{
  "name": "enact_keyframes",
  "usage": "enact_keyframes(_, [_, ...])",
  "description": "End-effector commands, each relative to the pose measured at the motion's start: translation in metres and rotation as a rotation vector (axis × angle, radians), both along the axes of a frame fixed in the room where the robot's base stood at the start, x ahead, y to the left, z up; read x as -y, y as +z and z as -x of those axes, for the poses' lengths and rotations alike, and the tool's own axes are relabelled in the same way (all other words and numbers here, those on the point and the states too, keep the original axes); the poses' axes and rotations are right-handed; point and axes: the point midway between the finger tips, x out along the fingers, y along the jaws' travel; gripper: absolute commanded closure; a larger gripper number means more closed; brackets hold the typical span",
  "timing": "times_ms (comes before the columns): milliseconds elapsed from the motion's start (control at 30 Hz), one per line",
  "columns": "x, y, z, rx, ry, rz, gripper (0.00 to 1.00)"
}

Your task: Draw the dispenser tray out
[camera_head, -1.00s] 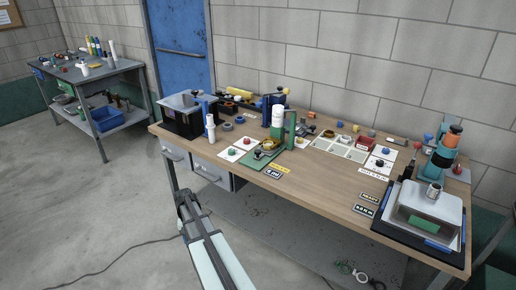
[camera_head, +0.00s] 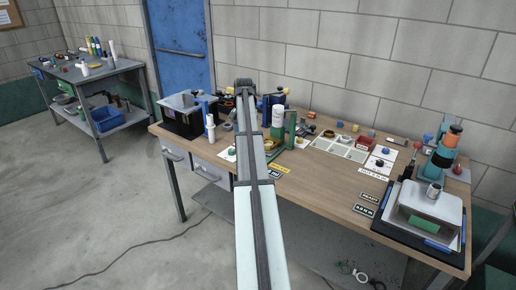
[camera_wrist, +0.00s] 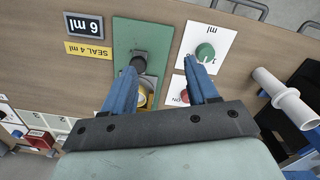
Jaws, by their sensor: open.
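The dispenser (camera_head: 291,128), with a green upright and a white bottle, stands on the workbench just right of my arm in the head view. A round brassy dish (camera_head: 270,145) sits at its foot on a green base, partly covered by my arm. I cannot tell which part is the tray. My arm hides the gripper in the head view.
White cards with a green knob (camera_wrist: 205,52) and a red knob (camera_wrist: 184,96) lie beside the base. A white cylinder (camera_wrist: 283,95) stands farther right. A 6 ml label (camera_wrist: 88,24) and a yellow label (camera_wrist: 88,50) lie left. Bare wood (camera_head: 325,185) is in front.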

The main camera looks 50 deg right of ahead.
Motion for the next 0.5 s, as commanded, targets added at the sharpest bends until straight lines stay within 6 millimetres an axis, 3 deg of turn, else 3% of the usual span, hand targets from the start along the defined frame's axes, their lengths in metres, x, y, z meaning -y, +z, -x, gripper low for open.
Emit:
enact_keyframes(33, [0.017, 0.018, 0.007, 0.005, -0.027, 0.006, 0.42])
enact_keyframes(200, [0.042, 0.049, 0.028, 0.011, -0.083, 0.013, 0.42])
enact_keyframes(367, [0.047, 0.053, 0.034, 0.011, -0.097, 0.014, 0.42])
enact_keyframes(500, [0.046, 0.039, 0.034, 0.01, -0.096, 0.013, 0.42])
